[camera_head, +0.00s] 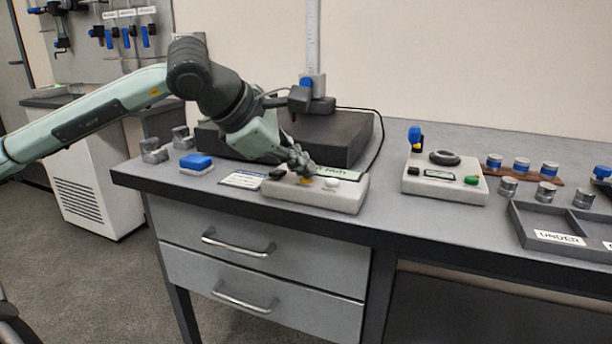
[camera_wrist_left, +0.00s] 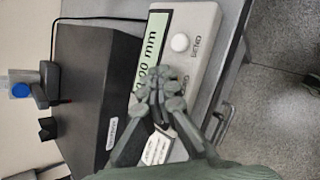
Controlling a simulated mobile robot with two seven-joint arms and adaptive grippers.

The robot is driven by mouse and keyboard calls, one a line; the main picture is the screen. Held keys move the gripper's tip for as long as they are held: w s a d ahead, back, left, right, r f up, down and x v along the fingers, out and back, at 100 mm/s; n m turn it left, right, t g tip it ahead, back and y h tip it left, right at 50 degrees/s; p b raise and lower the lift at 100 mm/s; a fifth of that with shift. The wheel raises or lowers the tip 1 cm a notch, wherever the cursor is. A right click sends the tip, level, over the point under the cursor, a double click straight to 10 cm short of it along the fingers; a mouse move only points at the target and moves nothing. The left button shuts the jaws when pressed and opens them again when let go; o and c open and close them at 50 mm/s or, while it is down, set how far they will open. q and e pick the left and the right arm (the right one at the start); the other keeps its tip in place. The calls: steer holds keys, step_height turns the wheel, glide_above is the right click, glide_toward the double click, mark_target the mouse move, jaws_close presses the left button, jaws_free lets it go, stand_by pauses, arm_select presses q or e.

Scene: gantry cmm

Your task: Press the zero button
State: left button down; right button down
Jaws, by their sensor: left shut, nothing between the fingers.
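A light grey readout console (camera_head: 345,199) with a green display lies at the front of the bench. It carries a white round button (camera_head: 332,182), a yellow button (camera_head: 306,181) and a dark button (camera_head: 277,174). In the left wrist view the shut fingertips (camera_wrist_left: 160,88) cover the console's middle, beside the white button (camera_wrist_left: 180,42). My right gripper is out of view.
A dark granite block (camera_head: 345,135) with a height gauge (camera_head: 312,60) stands behind the console. A blue-topped block (camera_head: 196,163) sits to the left. A second device (camera_head: 445,185), metal cylinders and a dark tray (camera_head: 560,250) lie to the right.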

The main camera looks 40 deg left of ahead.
mark_target(303, 180)
arm_select(q)
steer(key=shift+r+p, duration=0.8)
steer(key=shift+r, duration=0.05)
step_height(303, 180, up, 5)
steer(key=p, duration=0.5)
stand_by(0.6)
